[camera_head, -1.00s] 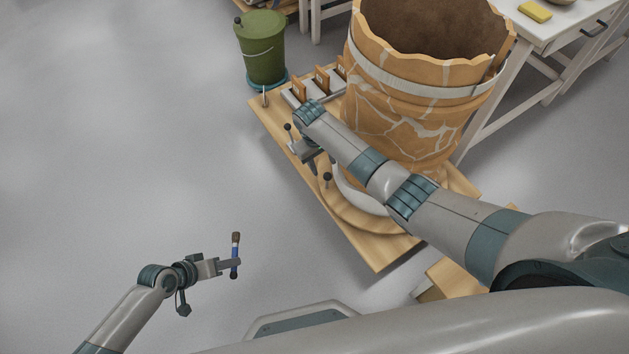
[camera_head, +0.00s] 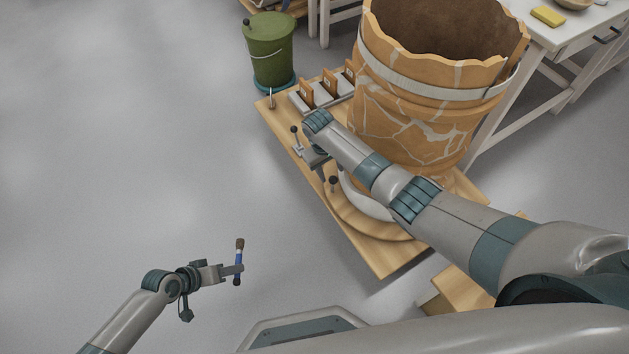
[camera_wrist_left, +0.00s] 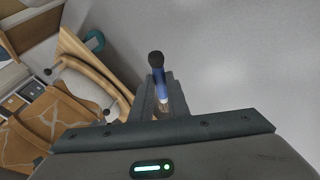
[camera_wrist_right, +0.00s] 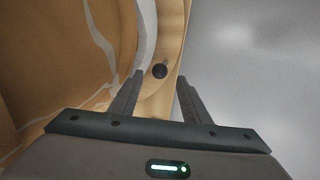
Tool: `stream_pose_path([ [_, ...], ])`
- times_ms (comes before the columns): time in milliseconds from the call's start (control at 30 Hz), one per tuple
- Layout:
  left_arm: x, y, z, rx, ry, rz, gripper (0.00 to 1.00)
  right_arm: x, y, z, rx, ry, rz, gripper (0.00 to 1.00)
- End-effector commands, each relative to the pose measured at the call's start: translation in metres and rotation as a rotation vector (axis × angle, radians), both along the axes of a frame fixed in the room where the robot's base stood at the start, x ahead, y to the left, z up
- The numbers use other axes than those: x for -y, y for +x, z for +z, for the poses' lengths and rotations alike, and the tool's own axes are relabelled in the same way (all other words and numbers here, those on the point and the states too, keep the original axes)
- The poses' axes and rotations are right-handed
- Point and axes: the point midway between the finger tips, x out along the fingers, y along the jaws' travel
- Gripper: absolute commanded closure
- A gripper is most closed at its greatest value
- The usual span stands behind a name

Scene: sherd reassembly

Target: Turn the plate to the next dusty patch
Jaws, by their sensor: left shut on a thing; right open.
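The round wooden plate (camera_head: 352,217) lies under a large cracked orange pot (camera_head: 410,130), on a wooden board. Black-topped pegs stand at its edge, one nearer peg (camera_head: 333,181) and one farther peg (camera_head: 295,129). My right gripper (camera_head: 316,165) is open at the plate's left edge, between these pegs in the head view. In the right wrist view a black knob (camera_wrist_right: 159,71) shows between the open fingertips; whether they touch it I cannot tell. My left gripper (camera_head: 239,269) is shut on a blue-handled brush (camera_head: 239,253), above bare floor away from the plate.
A green bucket (camera_head: 269,50) stands behind the board's far left corner. Small slotted holders (camera_head: 322,92) sit on the board beside the pot. A white table (camera_head: 548,40) with a yellow sponge (camera_head: 548,16) is at the back right. The floor at left is clear.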

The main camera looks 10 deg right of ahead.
Motion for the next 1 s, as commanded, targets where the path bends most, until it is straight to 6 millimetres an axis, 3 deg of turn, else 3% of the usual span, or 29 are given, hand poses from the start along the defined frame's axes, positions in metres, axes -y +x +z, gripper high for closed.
stream_pose_path([
  [100, 0.0, 0.0, -0.013, 0.0, 0.0, 0.0, 1.0, 0.004, 0.001, -0.025, -0.001, -0.002, -0.001, 0.57],
  [400, 0.0, 0.0, -0.032, 0.0, 0.0, 0.0, 1.0, 0.011, 0.004, -0.064, -0.001, 0.0, -0.001, 0.57],
  [867, 0.0, 0.0, -0.035, 0.0, 0.0, 0.0, 1.0, 0.013, 0.005, -0.072, 0.0, 0.001, -0.001, 0.57],
  [1000, 0.0, 0.0, -0.035, 0.0, 0.0, 0.0, 1.0, 0.013, 0.005, -0.072, 0.0, 0.001, -0.001, 0.86],
])
